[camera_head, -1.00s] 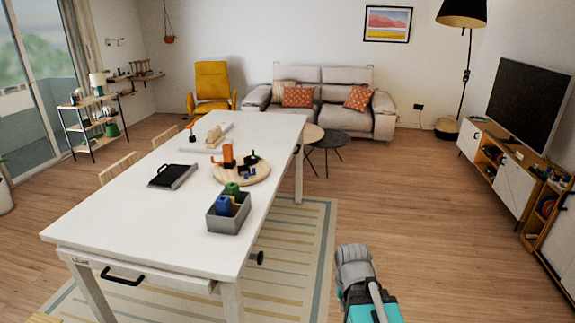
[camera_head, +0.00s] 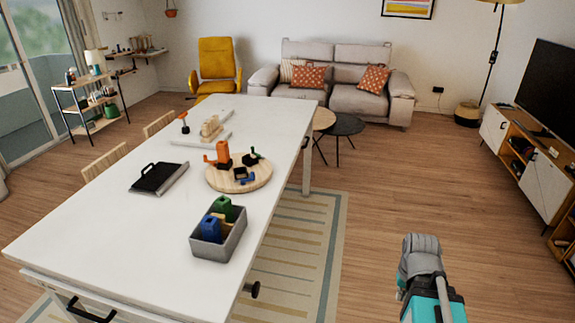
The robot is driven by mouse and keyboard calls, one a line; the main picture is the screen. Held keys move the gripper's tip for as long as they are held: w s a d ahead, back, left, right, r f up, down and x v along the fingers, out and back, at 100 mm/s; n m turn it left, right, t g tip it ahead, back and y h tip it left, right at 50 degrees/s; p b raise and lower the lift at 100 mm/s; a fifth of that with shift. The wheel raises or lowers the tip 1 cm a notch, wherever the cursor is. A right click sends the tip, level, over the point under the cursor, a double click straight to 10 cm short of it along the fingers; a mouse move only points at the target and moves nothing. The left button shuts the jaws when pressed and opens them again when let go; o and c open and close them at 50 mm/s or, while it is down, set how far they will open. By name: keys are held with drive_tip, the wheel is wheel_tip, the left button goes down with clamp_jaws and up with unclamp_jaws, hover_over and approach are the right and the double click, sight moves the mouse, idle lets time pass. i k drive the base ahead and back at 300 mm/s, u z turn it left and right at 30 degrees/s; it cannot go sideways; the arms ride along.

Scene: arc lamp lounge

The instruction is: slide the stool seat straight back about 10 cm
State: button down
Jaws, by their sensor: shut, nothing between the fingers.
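I cannot make out a stool for certain in this view. Two pale wooden seat backs, one nearer (camera_head: 105,161) and one farther (camera_head: 158,124), show over the far left side of the long white table (camera_head: 120,228); their seats are hidden. Part of my arm, grey and teal, shows at the lower right, over the wooden floor and clear of the table. My gripper's fingers do not show.
A grey bin (camera_head: 219,240) with blue and green pieces, a round wooden board (camera_head: 238,174) and a black-handled tool (camera_head: 158,177) are on the table. The floor between the table and the TV cabinet (camera_head: 525,165) is open. Sofa (camera_head: 330,85) stands behind.

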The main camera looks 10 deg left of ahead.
sight(221, 178)
drive_tip(key=u, duration=0.1)
drive_tip(key=i, duration=0.75)
drive_tip(key=u, duration=0.65)
drive_tip(key=i, duration=0.65)
drive_tip(key=u, duration=0.5)
